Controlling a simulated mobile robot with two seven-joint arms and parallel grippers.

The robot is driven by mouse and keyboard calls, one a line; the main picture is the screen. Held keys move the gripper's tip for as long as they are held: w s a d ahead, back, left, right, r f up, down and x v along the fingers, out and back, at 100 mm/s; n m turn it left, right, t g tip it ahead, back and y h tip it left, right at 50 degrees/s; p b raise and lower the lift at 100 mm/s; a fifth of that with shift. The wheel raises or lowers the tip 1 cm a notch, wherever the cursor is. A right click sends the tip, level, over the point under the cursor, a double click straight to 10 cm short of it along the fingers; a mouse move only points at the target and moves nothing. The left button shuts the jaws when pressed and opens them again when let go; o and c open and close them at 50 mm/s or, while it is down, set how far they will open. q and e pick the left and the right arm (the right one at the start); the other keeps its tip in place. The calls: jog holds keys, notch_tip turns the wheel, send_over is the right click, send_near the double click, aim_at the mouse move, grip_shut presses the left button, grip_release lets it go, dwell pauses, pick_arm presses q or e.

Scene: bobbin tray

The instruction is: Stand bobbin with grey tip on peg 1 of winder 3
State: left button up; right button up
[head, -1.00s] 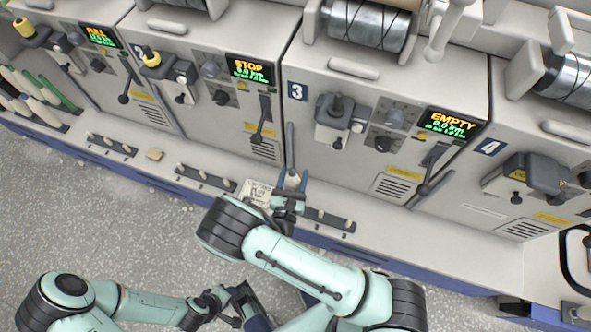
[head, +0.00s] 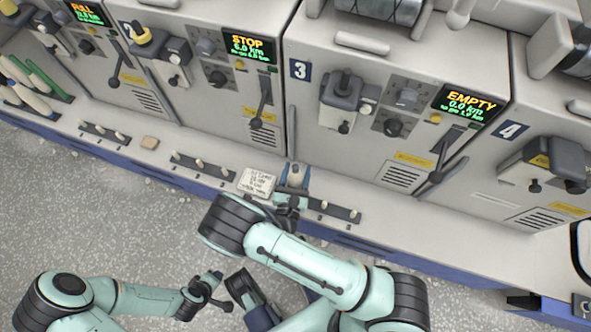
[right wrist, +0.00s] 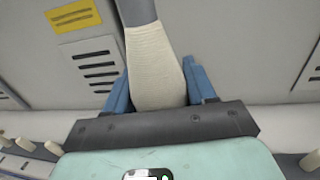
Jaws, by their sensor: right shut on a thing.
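My right gripper (head: 293,178) is shut on a cream bobbin (right wrist: 160,65) with a grey upper end. In the right wrist view the bobbin stands nearly upright between the blue fingers, its grey end (right wrist: 138,10) running out of the top edge. In the head view the gripper is at the left end of winder 3's peg strip (head: 338,211). Pegs show to its right; the strip's left end is hidden by the gripper, so I cannot tell whether the bobbin touches a peg. Winder 3 (head: 330,145) stands behind. My left gripper (head: 208,290) is low over the floor, its jaws unclear.
A written card (head: 257,183) lies just left of my right gripper. Winder 2's peg strip (head: 203,167) is farther left, with a small tan block (head: 150,142) beyond it. Several bobbins lie in a rack (head: 50,112) at far left.

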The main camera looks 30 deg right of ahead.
jog(key=shift+f, duration=0.3)
jog(key=shift+p, duration=0.3)
dwell(1.1)
jog(key=shift+f+b, duration=0.4)
jog(key=shift+f, duration=0.15)
dwell(0.3)
jog(key=o, duration=0.8)
jog(key=shift+o, duration=0.2)
jog(key=p+v, duration=0.1)
jog(key=v, duration=1)
